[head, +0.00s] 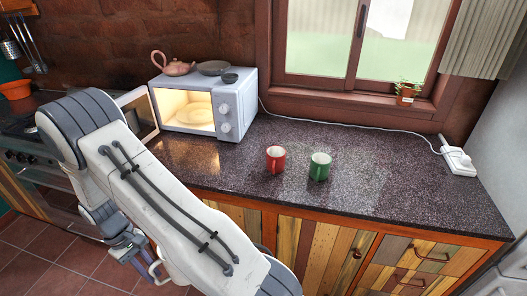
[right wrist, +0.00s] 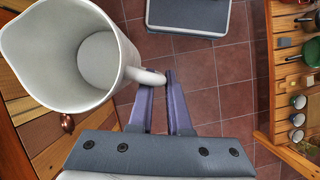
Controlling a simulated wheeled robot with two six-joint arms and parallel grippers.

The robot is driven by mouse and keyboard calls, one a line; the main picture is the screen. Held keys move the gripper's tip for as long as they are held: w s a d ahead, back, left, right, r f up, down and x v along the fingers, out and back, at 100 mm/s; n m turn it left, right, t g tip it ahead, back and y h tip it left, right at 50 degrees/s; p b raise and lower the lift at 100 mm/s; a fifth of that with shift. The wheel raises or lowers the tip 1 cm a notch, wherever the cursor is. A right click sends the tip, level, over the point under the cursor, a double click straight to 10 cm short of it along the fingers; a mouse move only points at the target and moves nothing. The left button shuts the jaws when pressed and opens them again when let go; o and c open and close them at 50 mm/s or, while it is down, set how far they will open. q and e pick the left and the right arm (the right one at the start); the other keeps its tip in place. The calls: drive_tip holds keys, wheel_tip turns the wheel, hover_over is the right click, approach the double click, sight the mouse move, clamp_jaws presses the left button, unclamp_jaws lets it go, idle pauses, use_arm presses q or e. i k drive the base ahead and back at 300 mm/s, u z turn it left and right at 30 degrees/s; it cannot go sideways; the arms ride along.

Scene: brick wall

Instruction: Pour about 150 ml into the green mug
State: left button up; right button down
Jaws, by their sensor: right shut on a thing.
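The green mug (head: 319,167) stands upright on the dark speckled counter, right of a red mug (head: 275,159). My right gripper (head: 148,262) is low in front of the counter, left of both mugs and well apart from them. In the right wrist view its purple fingers (right wrist: 157,84) are shut on the handle of a white jug (right wrist: 52,70). The jug's round inner floor or contents look pale; I cannot tell whether there is liquid. In the head view my arm hides most of the jug. My left gripper is not in view.
A lit microwave (head: 235,104) with its door (head: 138,112) open stands at the back left, a teapot (head: 172,64) and bowls on top. A white cord runs along the wall to a power strip (head: 458,161). The counter around the mugs is clear.

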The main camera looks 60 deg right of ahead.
sight(321, 162)
drive_tip(key=z, duration=1.15)
